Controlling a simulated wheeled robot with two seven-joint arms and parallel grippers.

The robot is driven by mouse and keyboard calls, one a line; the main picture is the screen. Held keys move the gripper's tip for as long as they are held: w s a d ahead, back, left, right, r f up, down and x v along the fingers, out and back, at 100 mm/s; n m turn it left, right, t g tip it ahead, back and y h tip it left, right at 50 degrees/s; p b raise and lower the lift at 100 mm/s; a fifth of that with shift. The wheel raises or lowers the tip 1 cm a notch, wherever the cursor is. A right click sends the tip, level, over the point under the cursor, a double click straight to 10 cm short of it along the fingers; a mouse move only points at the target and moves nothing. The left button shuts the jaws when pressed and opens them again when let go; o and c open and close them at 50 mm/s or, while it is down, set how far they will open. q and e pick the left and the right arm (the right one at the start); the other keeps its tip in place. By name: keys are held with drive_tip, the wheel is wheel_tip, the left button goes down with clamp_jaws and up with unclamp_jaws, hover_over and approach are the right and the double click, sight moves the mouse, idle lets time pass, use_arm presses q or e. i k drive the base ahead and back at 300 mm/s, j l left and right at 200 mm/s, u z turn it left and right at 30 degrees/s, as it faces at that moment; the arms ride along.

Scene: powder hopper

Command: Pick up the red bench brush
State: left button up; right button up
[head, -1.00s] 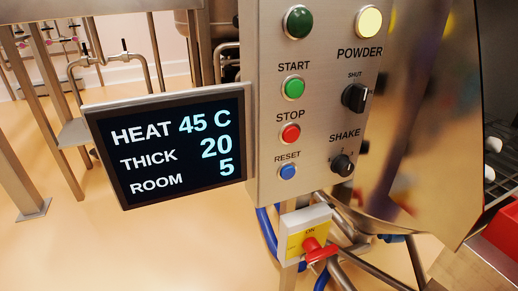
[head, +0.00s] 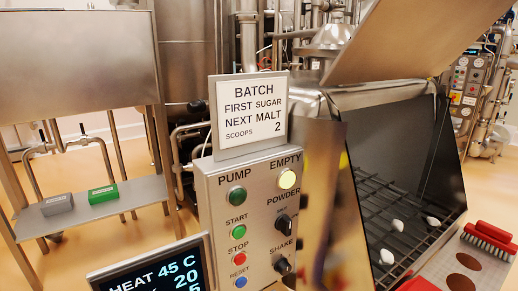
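The red bench brush (head: 489,238) lies at the right edge of the head view, beside the hopper. Its red handle is on top and pale bristles show below along its front side. Part of it runs close to the picture's right edge. Neither of my grippers shows in this view.
The open hopper (head: 400,215) has a dark grid with several white lumps on it. A control panel (head: 258,220) with a batch sign (head: 250,112) stands left of it. A screen (head: 150,270) juts out below. A shelf (head: 80,215) at left holds a grey and a green block.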

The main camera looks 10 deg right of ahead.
sight(489, 234)
drive_tip(key=z, duration=2)
